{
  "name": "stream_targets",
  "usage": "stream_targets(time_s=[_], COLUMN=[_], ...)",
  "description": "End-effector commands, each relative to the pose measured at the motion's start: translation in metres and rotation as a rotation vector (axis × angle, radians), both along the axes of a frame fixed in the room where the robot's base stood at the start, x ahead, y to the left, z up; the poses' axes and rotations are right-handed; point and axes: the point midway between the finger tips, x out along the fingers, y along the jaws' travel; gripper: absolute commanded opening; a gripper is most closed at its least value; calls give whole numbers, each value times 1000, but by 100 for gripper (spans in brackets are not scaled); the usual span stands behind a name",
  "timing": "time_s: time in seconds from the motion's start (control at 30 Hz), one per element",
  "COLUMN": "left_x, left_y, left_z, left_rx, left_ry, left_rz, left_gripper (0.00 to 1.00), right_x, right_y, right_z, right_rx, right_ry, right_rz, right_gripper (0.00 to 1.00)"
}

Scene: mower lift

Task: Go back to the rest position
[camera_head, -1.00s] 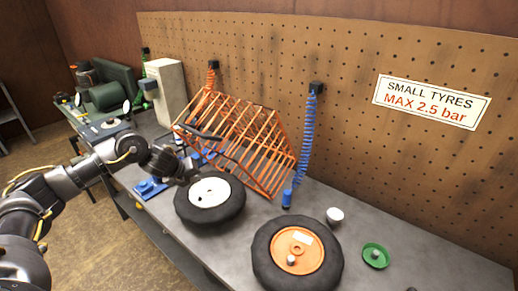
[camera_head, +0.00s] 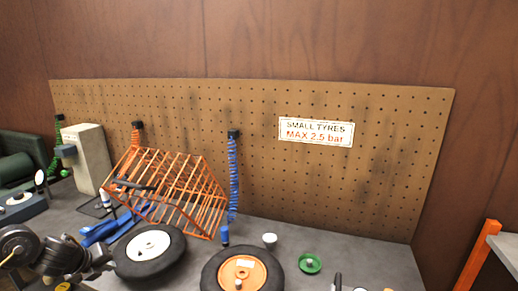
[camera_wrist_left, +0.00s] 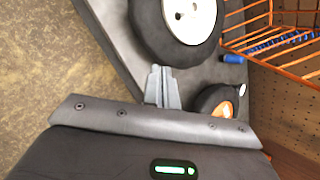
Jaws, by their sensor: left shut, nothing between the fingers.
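My left gripper (camera_head: 98,266) is at the lower left of the head view, at the left side of the white-hubbed wheel (camera_head: 149,245). In the left wrist view its fingers (camera_wrist_left: 162,86) are shut together with nothing between them. The white-hubbed wheel (camera_wrist_left: 190,18) lies just beyond the fingers there; I cannot tell whether they touch it. My right gripper is in neither view.
The grey bench (camera_head: 195,262) bears an orange wire rack (camera_head: 175,190), an orange-hubbed wheel (camera_head: 242,272), a white cup (camera_head: 269,240) and a green cap (camera_head: 310,263). A pegboard (camera_head: 380,165) stands behind. An orange frame (camera_head: 476,258) is at the right.

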Motion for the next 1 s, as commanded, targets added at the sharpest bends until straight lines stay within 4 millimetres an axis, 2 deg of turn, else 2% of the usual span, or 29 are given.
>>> stream_targets(time_s=[0.07,0.37,0.63,0.77,0.83,0.9,1.0], left_x=[0,0,-25,-53,-78,-108,-152], left_y=[-12,-69,-150,-197,-221,-237,-242], left_z=[-8,-34,-71,-91,-100,-110,-121], left_rx=[-17,-110,-316,-487,-610,-738,-876], left_ry=[-5,-41,-74,-69,-50,-16,44], left_rz=[1,30,158,313,455,646,936], left_gripper=[0,0,0,0,0,0,0], right_x=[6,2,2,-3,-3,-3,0], right_y=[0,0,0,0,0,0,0], right_z=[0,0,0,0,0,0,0], right_rx=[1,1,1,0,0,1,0], right_ry=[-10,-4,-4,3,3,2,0], right_rz=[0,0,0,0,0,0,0], right_gripper=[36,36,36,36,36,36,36])
